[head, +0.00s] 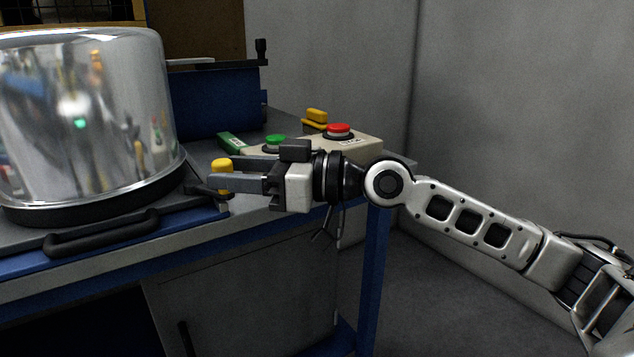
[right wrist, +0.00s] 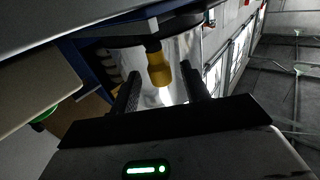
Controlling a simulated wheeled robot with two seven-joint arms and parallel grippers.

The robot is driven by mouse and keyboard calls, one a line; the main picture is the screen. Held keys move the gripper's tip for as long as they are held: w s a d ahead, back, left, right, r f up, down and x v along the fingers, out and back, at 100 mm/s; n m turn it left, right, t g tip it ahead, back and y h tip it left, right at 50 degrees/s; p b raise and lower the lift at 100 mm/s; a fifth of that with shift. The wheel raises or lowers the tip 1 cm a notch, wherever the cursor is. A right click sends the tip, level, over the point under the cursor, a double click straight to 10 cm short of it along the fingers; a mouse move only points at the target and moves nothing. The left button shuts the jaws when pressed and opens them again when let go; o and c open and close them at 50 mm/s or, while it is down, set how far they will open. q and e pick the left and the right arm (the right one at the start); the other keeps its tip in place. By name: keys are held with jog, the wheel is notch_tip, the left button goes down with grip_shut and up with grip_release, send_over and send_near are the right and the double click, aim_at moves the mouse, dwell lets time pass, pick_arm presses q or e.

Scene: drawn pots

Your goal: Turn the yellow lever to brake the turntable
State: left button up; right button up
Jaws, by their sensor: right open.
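The yellow lever knob (head: 221,164) stands at the bench's front edge, right of a shiny dome-like cover (head: 85,110) on a dark round base. I cannot tell the turntable apart from this cover and base. My right gripper (head: 222,172) is open around the knob, one finger behind it and one in front, hiding its middle. In the right wrist view the yellow knob (right wrist: 158,66) lies between the tips of my right gripper (right wrist: 160,76), with a gap visible on each side. A dark arm joins the knob. My left gripper is out of view.
A green button (head: 275,142) and a red button (head: 339,131) sit on a beige box behind my right gripper. A yellow part (head: 316,117) stands behind them. A black handle (head: 100,232) runs along the bench front. Grey walls close off the right.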

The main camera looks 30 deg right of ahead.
pick_arm(q)
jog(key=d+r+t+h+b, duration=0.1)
jog(key=b, duration=0.2)
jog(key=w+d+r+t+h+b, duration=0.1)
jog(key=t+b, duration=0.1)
jog(key=b, duration=0.2)
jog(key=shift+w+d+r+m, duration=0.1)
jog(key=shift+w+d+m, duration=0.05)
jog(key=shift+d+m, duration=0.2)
pick_arm(e)
jog(key=v, duration=1.1)
jog(key=shift+s+d, duration=0.25)
